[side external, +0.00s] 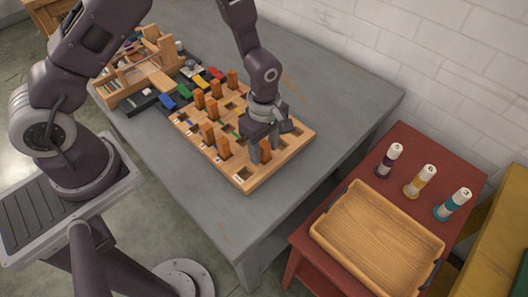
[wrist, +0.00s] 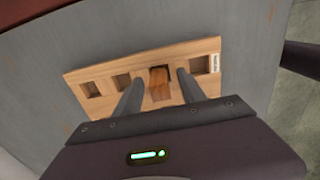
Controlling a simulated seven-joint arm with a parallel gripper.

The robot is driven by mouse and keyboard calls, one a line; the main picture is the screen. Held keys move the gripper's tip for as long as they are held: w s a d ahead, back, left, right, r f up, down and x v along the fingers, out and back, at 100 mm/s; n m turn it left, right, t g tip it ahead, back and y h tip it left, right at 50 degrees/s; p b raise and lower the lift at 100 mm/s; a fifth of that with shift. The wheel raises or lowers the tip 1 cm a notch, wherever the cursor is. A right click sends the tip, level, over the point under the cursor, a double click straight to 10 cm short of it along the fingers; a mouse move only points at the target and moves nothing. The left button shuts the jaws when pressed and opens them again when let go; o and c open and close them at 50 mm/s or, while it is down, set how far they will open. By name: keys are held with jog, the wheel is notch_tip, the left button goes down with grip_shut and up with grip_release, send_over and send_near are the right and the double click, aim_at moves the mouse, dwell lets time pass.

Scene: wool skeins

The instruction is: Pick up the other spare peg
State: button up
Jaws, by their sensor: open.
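An orange-brown wooden peg (wrist: 161,88) stands in a square hole of the light wooden board (wrist: 240,45). It also shows in the side view (side external: 265,151), just below my gripper. My gripper (wrist: 160,77) is open, with one finger on each side of this peg. Whether either finger touches it I cannot tell. The pegboard in the side view (side external: 285,150) carries several other upright pegs, such as one at its far side (side external: 232,79). In the wrist view, the other holes in the peg's row are empty, and a small white label (wrist: 214,63) sits at the row's right end.
The board lies on a grey table (side external: 340,100). Coloured blocks and a wooden rack (side external: 135,80) stand to its left. A red side table (side external: 420,145) at the right holds an empty wooden tray (side external: 375,240) and three numbered spools (side external: 420,181).

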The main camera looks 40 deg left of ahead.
jog(key=shift+f, duration=0.1)
grip_shut()
notch_tip(320, 180, up, 15)
dwell(0.8)
